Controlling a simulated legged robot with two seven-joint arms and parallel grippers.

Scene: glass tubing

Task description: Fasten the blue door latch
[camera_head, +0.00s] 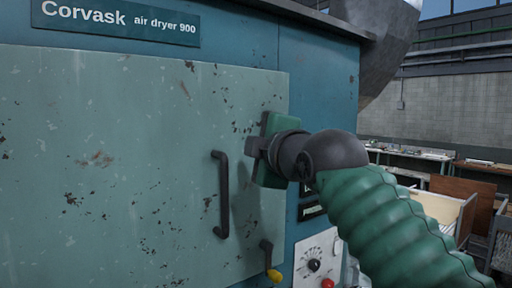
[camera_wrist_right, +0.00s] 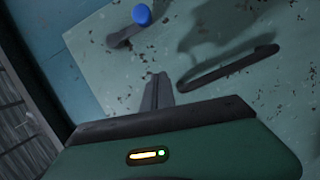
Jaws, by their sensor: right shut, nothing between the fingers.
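The blue latch knob (camera_wrist_right: 142,15) sits on a short dark lever near the top of the right wrist view, close to the edge of the pale green door (camera_head: 110,150). I cannot make out the blue latch in the head view; my right gripper and arm cover part of the door's right edge. My right gripper (camera_head: 252,148) is in front of the door, right of the dark door handle (camera_head: 221,195). In the wrist view its fingers (camera_wrist_right: 157,88) are together and empty, apart from the knob. My left gripper is not in view.
A yellow-tipped latch (camera_head: 273,275) is low at the door's right edge. A control panel (camera_head: 318,262) with a dial and red button is right of it. The handle (camera_wrist_right: 228,68) stands out beside my fingers in the wrist view. Workbenches (camera_head: 420,155) stand far right.

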